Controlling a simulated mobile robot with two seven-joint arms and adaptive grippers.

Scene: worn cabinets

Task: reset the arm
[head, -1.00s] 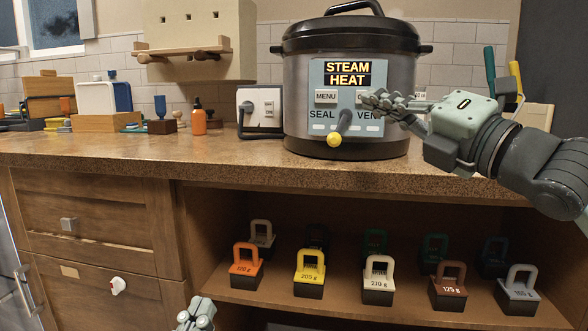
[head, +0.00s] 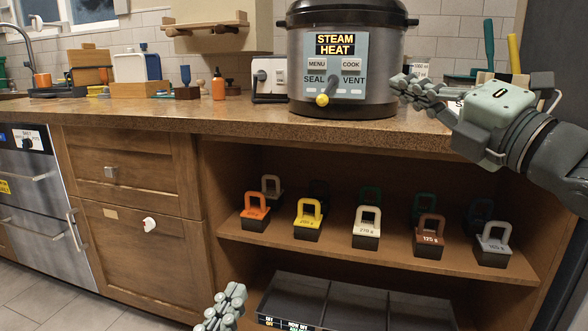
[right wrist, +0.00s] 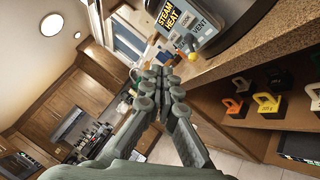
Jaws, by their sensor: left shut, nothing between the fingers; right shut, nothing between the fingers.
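My right gripper (head: 408,88) is shut and empty, in front of the counter just right of the steam cooker (head: 350,50). It appears apart from the cooker. In the right wrist view its closed fingers (right wrist: 165,82) point toward the cooker (right wrist: 196,20) and the counter edge. My left gripper (head: 232,296) is shut and empty, low at the bottom of the head view, in front of the cabinet. The cooker's panel reads STEAM HEAT, with a yellow-tipped lever (head: 325,98) below the buttons.
Handled weights, among them a yellow one (head: 307,220), stand in two rows on the open shelf (head: 330,248). A dark divided tray (head: 340,300) lies below. Drawers (head: 130,170) and a steel appliance (head: 35,200) are at left. Bottles and boxes stand on the counter (head: 190,112).

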